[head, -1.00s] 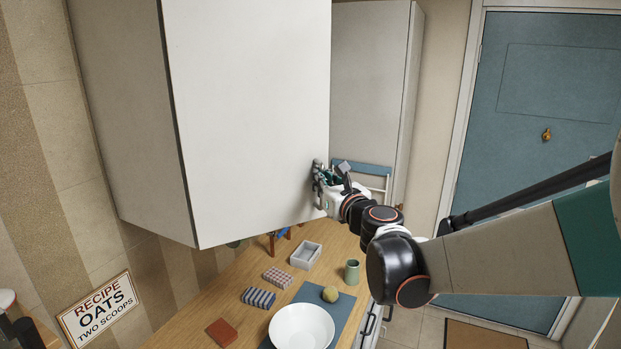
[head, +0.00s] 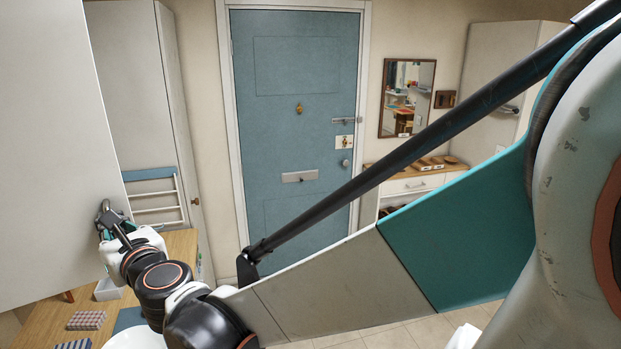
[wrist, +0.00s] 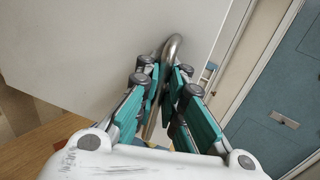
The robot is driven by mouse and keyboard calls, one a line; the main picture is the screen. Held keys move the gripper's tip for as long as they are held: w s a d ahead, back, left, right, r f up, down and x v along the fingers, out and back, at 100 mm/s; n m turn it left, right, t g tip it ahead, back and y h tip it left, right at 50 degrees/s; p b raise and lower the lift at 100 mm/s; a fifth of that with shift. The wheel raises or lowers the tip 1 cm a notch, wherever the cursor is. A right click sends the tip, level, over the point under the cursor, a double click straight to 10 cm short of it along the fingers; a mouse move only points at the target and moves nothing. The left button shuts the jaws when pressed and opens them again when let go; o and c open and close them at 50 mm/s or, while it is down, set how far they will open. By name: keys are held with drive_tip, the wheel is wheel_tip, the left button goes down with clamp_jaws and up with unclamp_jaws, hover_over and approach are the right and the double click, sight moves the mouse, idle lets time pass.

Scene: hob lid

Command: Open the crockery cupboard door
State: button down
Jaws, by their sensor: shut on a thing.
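The crockery cupboard door (head: 50,140) is a plain pale panel at the left of the head view, cut off by the picture's edge. It also fills the upper left of the wrist view (wrist: 90,50). Its handle, a curved metal bar (wrist: 172,45), sits near the door's free edge.
The wooden worktop (head: 40,325) lies below, with a white bowl (head: 135,338), a checked block (head: 86,320) and a pale tray (head: 108,290). A tall cabinet (head: 130,80) stands behind. Open floor lies before the blue house door (head: 300,130).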

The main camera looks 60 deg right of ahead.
drive_tip(key=s+a+p, duration=0.1)
drive_tip(key=s+a, duration=0.3)
drive_tip(key=s, duration=0.2)
drive_tip(key=shift+p, duration=0.35)
drive_tip(key=shift+f, duration=0.1)
drive_tip(key=c, duration=2)
unclamp_jaws()
drive_tip(key=shift+s, duration=0.1)
